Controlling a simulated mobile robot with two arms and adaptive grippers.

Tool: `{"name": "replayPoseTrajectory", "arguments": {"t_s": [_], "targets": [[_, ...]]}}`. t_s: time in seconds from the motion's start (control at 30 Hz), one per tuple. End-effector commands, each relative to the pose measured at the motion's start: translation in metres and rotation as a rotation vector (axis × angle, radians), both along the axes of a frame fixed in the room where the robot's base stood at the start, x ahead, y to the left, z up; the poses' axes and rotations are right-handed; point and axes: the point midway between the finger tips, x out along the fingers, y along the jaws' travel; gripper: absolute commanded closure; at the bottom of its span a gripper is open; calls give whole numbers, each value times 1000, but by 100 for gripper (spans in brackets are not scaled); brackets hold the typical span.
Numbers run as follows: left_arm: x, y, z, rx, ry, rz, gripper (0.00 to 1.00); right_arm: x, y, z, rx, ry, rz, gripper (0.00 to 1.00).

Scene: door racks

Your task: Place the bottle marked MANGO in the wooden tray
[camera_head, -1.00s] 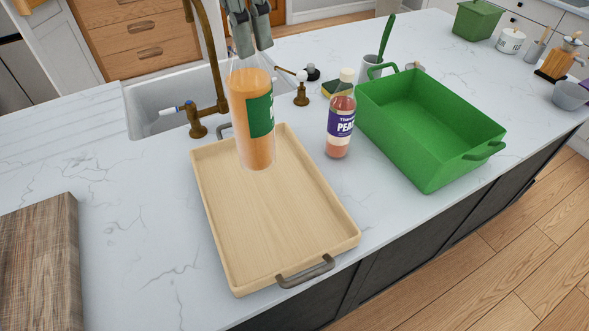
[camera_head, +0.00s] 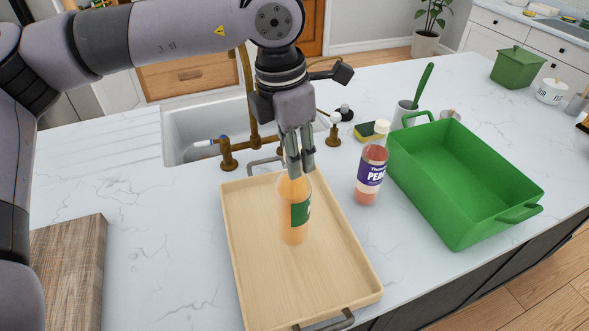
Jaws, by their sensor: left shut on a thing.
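The orange bottle (camera_head: 293,222) with a green label is upright over the far half of the wooden tray (camera_head: 325,299). Its label is turned to the right, so I cannot read the word on it. My left gripper (camera_head: 298,170) points down and is shut on the top of this bottle, hiding its cap. The bottle's base shows against the tray floor, inside the rim; I cannot tell whether it touches. My right gripper is not in view.
A pink bottle (camera_head: 370,174) with a purple label stands just right of the tray. A sink (camera_head: 188,124) with a brass faucet lies behind, and a wooden board (camera_head: 77,270) lies at left.

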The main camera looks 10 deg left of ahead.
Motion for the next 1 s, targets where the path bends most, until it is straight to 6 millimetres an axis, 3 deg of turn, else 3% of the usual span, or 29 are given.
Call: {"name": "replayPoseTrajectory", "arguments": {"t_s": [0.17, 0.43, 0.9, 0.93, 1.0], "targets": [[1, 0, -11, 0, -3, 0, 100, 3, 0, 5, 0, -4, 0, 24], [0, 0, -46, 0, -1, 1, 100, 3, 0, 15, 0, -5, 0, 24], [1, 0, -55, -2, -4, 0, 100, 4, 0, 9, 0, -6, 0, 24], [0, 0, -54, 1, -2, 0, 73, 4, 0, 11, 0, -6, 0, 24], [0, 0, -54, 0, -1, 0, 68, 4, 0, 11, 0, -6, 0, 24]]}}
